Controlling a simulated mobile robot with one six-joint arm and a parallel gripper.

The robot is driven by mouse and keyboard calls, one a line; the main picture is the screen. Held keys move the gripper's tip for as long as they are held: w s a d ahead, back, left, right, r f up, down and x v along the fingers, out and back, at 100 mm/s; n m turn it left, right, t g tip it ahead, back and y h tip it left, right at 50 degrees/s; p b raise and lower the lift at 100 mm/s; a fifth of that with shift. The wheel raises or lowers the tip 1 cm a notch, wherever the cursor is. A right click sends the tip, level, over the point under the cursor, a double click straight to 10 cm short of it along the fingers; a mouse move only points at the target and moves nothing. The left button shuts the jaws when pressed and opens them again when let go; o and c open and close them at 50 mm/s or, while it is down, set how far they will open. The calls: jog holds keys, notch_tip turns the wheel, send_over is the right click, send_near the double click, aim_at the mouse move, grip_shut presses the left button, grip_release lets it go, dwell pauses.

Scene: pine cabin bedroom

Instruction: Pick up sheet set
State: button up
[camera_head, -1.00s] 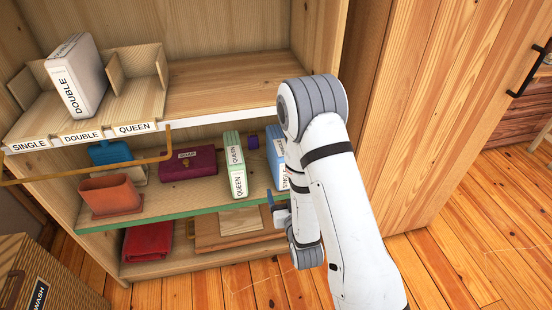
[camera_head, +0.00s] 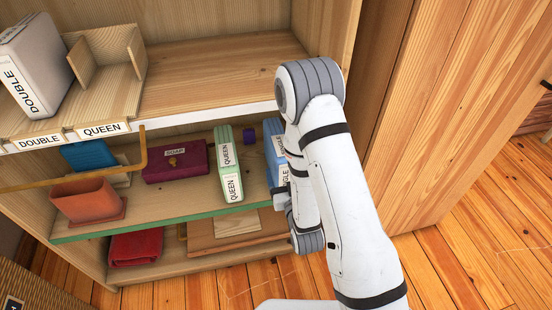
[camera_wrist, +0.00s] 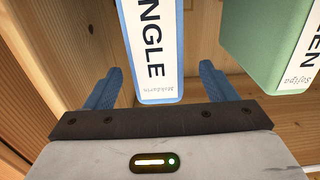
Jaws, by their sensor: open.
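A blue sheet set with a white spine reading SINGLE (camera_head: 275,147) stands upright at the right of the middle shelf, partly hidden by my arm. In the wrist view the blue set (camera_wrist: 152,45) reaches down between the two blue fingers of my open gripper (camera_wrist: 160,85), with visible gaps on both sides. A green sheet set marked QUEEN (camera_head: 229,165) stands to its left; it also shows in the wrist view (camera_wrist: 265,40), right of the right finger. A white sheet set marked DOUBLE (camera_head: 32,62) stands on the upper shelf in a divided wooden rack (camera_head: 105,106).
A brass rail (camera_head: 142,150) crosses at left. A red folded cloth (camera_head: 136,245) lies below. The cabinet side wall is close on the right.

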jog(key=shift+w+a+b, duration=0.25)
jog(key=shift+w+b, duration=0.25)
jog(key=shift+b, duration=0.5)
jog(key=w+b, duration=0.1)
jog(key=b, duration=0.2)
jog(key=shift+w+f, duration=0.2)
jog(key=shift+w, duration=0.15)
jog(key=w+b, duration=0.1)
jog(key=b, duration=0.4)
jog(key=shift+a, duration=0.15)
jog(key=shift+w+b, duration=0.15)
jog(key=shift+b, duration=0.65)
jog(key=shift+w+a+r, duration=0.15)
jog(key=shift+w, duration=0.4)
jog(key=shift+w+a+r, duration=0.15)
jog(key=shift+w, duration=0.35)
jog(key=shift+c, duration=0.5)
jog(key=c, duration=1.4)
